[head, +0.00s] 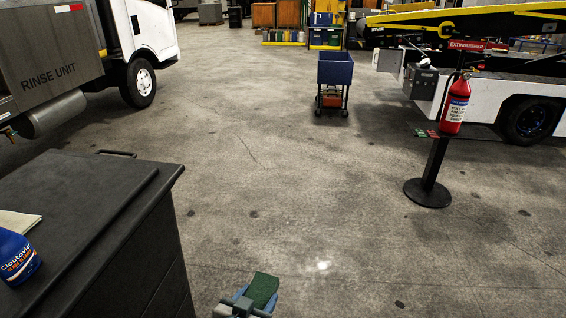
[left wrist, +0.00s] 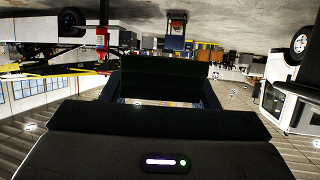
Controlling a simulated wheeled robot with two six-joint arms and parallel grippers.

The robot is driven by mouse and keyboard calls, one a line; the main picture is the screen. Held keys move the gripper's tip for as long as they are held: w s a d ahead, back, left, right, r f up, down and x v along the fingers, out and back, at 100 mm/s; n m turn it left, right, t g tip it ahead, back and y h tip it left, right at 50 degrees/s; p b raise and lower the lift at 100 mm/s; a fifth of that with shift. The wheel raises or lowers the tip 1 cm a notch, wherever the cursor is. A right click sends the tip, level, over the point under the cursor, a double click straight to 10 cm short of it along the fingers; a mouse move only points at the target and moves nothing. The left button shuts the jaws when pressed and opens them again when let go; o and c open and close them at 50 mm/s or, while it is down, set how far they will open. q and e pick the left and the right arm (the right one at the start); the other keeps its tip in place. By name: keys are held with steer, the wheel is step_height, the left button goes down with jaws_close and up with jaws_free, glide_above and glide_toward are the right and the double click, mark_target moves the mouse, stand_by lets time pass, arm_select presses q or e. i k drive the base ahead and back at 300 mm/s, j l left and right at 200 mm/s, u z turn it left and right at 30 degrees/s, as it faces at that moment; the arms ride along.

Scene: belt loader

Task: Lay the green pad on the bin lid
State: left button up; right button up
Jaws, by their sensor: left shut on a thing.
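The green pad (head: 263,290) is at the bottom centre of the head view, held in the jaws of my left gripper (head: 246,303). It also shows as a dark green slab across the fingertips in the left wrist view (left wrist: 165,74). My left gripper is shut on it, over the floor and to the right of a black bin-like unit. That unit's flat black lid (head: 85,190) fills the lower left; I take it as the bin lid. Pad and lid are apart. My right gripper is in neither view.
On the black top lie a blue bottle (head: 17,256) and a pale cloth (head: 18,222). A red extinguisher (head: 455,105) on a black stand (head: 431,180) is at right. A blue cart (head: 335,70) stands farther back. The middle floor is clear.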

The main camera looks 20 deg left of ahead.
mark_target(98, 197)
steer(key=i+l+u, duration=0.1)
steer(key=i+u, duration=0.2)
steer(key=u, duration=0.15)
steer(key=i+l+u, duration=0.2)
steer(key=u, duration=0.25)
steer(key=i+l+u, duration=0.55)
steer(key=l+u, duration=0.15)
steer(key=u, duration=0.25)
